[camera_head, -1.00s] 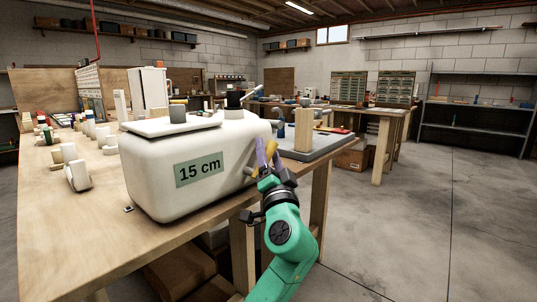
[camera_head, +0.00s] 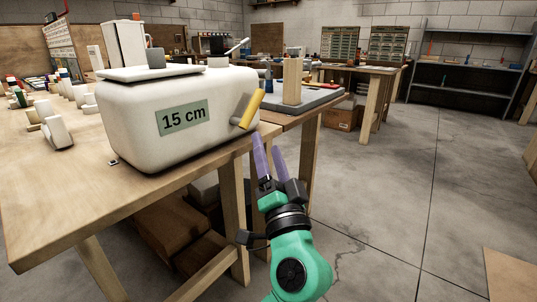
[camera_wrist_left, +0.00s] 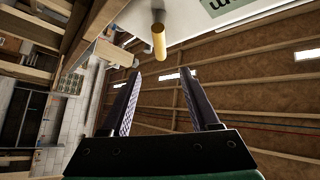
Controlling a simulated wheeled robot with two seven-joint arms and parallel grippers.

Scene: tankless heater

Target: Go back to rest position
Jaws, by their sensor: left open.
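The white tankless heater (camera_head: 225,90) with a "15 cm" label stands on a wooden workbench. A yellow-tipped lever (camera_head: 250,108) sticks out of its right end, tilted. My left gripper (camera_head: 268,140) is open and empty, just below and right of the lever, apart from it, beside the bench edge. In the left wrist view, the yellow lever (camera_wrist_left: 159,42) is beyond the two open fingers (camera_wrist_left: 160,78), with nothing between them. Part of the white heater (camera_wrist_left: 185,22) shows at the top there. My right gripper is not seen.
The wooden bench (camera_head: 60,200) spreads to the left, with several small parts behind the heater. A grey board with a wooden block (camera_head: 292,82) lies right of the heater. Boxes sit under the bench. Open concrete floor (camera_head: 400,180) is to the right.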

